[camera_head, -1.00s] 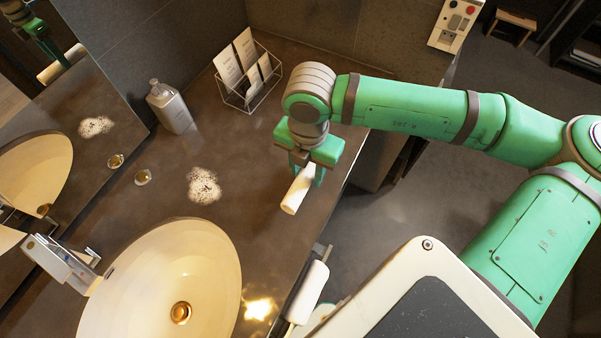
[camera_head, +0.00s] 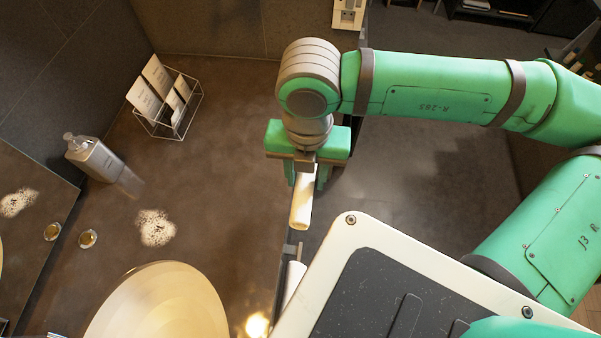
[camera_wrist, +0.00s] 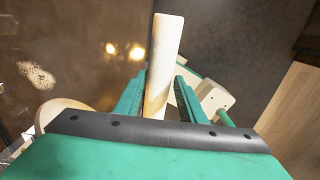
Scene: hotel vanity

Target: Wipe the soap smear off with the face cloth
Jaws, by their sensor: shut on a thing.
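My gripper (camera_head: 305,180) is shut on the face cloth (camera_head: 301,205), a cream-white roll, held near the right edge of the counter. In the wrist view the cloth (camera_wrist: 163,62) sticks out lengthwise between the two green fingers. The soap smear (camera_head: 155,228) is a white foamy patch on the dark counter, to the left of my gripper and above the basin. It also shows in the wrist view (camera_wrist: 37,74) at the far left. The cloth and the smear are well apart.
A cream basin (camera_head: 160,305) lies at the bottom left. A mirror (camera_head: 30,240) is at the left. The counter between cloth and smear is clear.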

